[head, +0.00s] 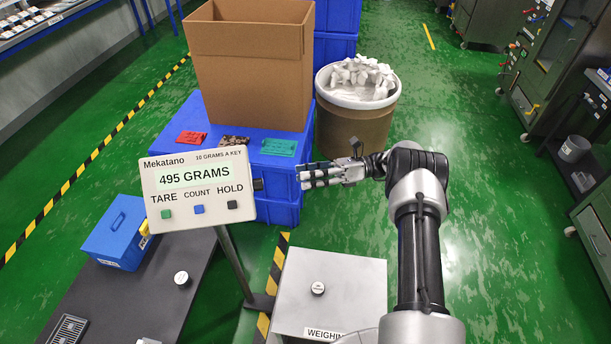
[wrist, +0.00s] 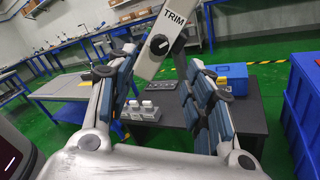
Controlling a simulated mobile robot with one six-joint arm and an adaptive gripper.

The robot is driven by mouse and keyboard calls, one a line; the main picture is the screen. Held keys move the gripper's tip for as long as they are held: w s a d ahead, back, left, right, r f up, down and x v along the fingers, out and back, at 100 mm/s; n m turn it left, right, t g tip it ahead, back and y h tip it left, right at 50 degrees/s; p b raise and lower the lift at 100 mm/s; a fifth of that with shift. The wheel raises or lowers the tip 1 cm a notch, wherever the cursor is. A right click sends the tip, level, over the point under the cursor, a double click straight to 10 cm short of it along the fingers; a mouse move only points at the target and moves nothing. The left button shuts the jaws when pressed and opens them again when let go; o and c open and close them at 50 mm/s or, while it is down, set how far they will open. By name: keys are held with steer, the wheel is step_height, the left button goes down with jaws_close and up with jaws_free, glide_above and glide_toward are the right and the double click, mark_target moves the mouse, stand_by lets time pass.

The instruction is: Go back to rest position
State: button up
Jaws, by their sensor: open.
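My gripper (head: 327,174) is in the middle of the head view, pointing left, with nothing between its fingers. In the wrist view my gripper (wrist: 161,95) shows its two padded fingers spread apart. It is near the scale display (head: 198,187), which reads 495 GRAMS and has TARE, COUNT and HOLD keys. A gap between fingertips and display is hard to judge. The display post and part marked TRIM (wrist: 172,25) show beyond the fingers in the wrist view.
A drum (head: 352,130) of white pieces stands behind my gripper. A cardboard box (head: 250,75) and red, dark and green pieces sit on blue crates (head: 275,205). A dark bench (head: 150,300) at left carries a blue box (head: 117,232). Green floor is clear at right.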

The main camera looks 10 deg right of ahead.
steer(key=s+a+r+n+g+h, duration=0.1)
steer(key=s+a+r+n+h, duration=0.2)
steer(key=s+r+n+h, duration=0.45)
steer(key=s+a+r+n+g+h, duration=0.1)
steer(key=s+a+r+n+h, duration=0.2)
steer(key=r, duration=0.7)
steer(key=s+d+r+n+t+h, duration=0.1)
steer(key=s+d+n+t+h, duration=0.1)
steer(key=s+n, duration=0.4)
steer(key=s+d+r+n+t+h, duration=0.2)
steer(key=s+n, duration=0.5)
steer(key=s, duration=1)
steer(key=d+t+h, duration=0.1)
steer(key=t+h, duration=0.1)
steer(key=h, duration=0.1)
steer(key=shift+s+d+r+t+h, duration=0.2)
steer(key=shift+s+t+h, duration=0.05)
steer(key=shift+t+h, duration=0.15)
steer(key=shift+o, duration=0.2)
steer(key=shift+n, duration=0.25)
